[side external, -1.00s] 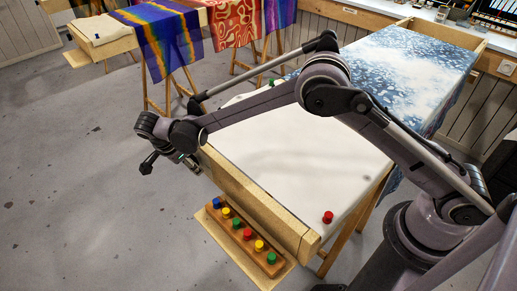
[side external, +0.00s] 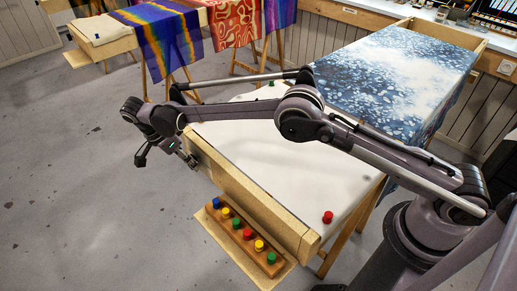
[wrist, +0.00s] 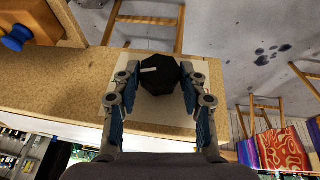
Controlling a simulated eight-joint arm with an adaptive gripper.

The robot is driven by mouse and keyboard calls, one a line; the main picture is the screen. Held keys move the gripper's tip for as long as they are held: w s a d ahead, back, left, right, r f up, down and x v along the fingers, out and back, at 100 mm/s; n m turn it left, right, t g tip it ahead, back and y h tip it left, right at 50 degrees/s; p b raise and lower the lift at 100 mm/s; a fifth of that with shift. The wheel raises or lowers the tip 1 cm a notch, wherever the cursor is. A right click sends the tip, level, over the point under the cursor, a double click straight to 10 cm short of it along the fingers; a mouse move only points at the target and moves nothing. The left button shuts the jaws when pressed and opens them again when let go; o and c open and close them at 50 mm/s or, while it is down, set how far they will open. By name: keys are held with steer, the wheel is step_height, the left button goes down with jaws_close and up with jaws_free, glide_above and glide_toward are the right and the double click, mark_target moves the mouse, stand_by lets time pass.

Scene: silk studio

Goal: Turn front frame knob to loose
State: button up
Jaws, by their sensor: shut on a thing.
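The front frame knob (wrist: 160,84) is black and faceted, with a white pointer line that lies towards the left in the wrist view. It sits on a pale square plate (wrist: 152,108) on the wooden frame (wrist: 60,85). My gripper (wrist: 159,72) has a finger on each side of the knob and is shut on it. In the side view my gripper (side external: 190,160) is at the far left end of the frame's front rail (side external: 245,200). The knob is hidden or too small to make out there.
A wooden block with several coloured pins (side external: 236,225) stands below the front rail. A red pin (side external: 328,217) stands on the white cloth (side external: 270,155). A blue patterned cloth (side external: 400,75) lies behind. Floor (side external: 70,200) to the left is clear.

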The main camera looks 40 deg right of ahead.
steer(key=shift+w+g, duration=0.1)
steer(key=shift+g, duration=0.3)
steer(key=o, duration=1.1)
steer(key=shift+o, duration=0.2)
step_height(320, 180, up, 10)
